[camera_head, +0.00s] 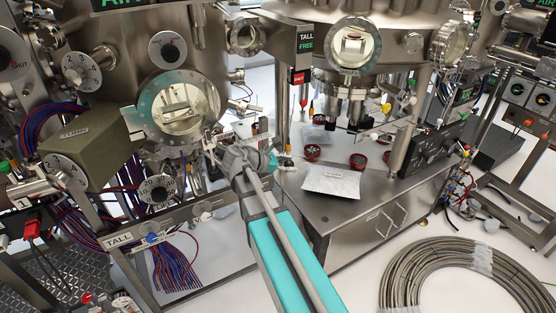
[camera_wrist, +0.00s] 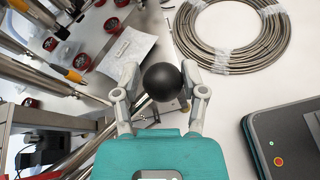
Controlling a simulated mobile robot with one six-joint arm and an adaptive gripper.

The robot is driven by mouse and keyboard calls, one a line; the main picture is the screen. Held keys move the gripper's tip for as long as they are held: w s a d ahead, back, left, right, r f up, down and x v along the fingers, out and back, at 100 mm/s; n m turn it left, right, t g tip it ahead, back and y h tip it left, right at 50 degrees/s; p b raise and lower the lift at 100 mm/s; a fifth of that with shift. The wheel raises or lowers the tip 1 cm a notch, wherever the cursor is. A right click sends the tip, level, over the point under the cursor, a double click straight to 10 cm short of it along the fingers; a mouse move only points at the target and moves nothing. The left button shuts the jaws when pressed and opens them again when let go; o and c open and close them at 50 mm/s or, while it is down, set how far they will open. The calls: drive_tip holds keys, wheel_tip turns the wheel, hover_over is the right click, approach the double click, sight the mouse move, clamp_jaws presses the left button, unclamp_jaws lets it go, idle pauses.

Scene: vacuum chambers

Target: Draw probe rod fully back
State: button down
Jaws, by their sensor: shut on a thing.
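In the wrist view a round black knob (camera_wrist: 162,82) sits between the two grey fingers of my gripper (camera_wrist: 160,88), which are shut on it from both sides. The knob cannot be made out there. How far the probe rod is drawn out cannot be told.
A steel bench (camera_head: 350,215) with a foil-like sheet (camera_head: 332,182) and small red-rimmed dishes (camera_head: 312,152) stands to the right. A coiled hose (camera_head: 465,280) lies on the pale floor. A green-grey box (camera_head: 85,140) and bundled cables (camera_head: 175,262) are at left.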

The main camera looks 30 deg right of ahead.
drive_tip(key=shift+s+d+f, duration=0.1)
drive_tip(key=shift+s+d, duration=0.15)
drive_tip(key=shift+s, duration=0.35)
drive_tip(key=shift+s+d+f, duration=0.1)
drive_tip(key=shift+s+d, duration=0.1)
drive_tip(key=shift+s, duration=0.35)
drive_tip(key=shift+c, duration=1.3)
unclamp_jaws()
drive_tip(key=shift+w, duration=0.1)
drive_tip(key=shift+w+r, duration=0.1)
